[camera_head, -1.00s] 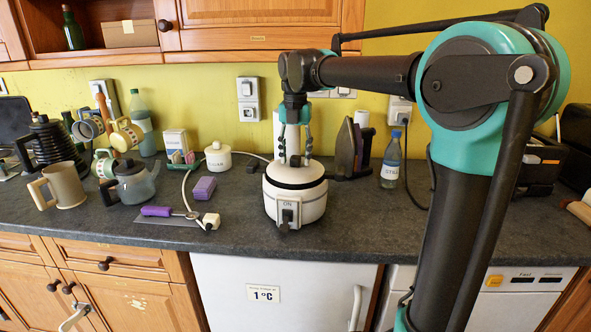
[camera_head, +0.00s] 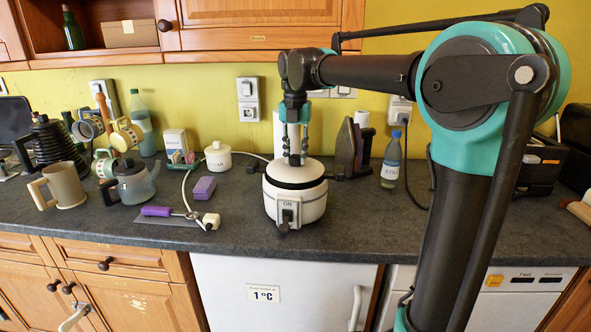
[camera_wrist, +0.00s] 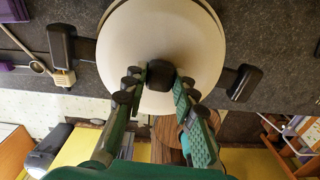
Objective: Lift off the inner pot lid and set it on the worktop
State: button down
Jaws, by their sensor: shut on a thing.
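The pot (camera_head: 312,208) is a squat white rice-cooker shape with a dark band, dark side handles and a front switch marked ON. It stands on the dark grey worktop (camera_head: 350,240). Its white lid (camera_head: 315,168) sits on top; the wrist view shows the lid (camera_wrist: 165,30) as a pale disc with a dark knob (camera_wrist: 160,72) at its middle. My gripper (camera_head: 295,160) reaches straight down from above. In the wrist view its fingers (camera_wrist: 160,76) are shut on the knob from both sides. The pot's inside is hidden.
Left of the pot are a purple sponge (camera_head: 204,188), a white canister (camera_head: 218,157) and a purple-handled tool (camera_head: 157,211). An iron (camera_head: 345,148) and a bottle (camera_head: 391,160) stand to the right. The worktop in front and to the right of the pot is clear.

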jog(key=shift+r, duration=0.25)
dwell(0.3)
jog(key=shift+r, duration=2)
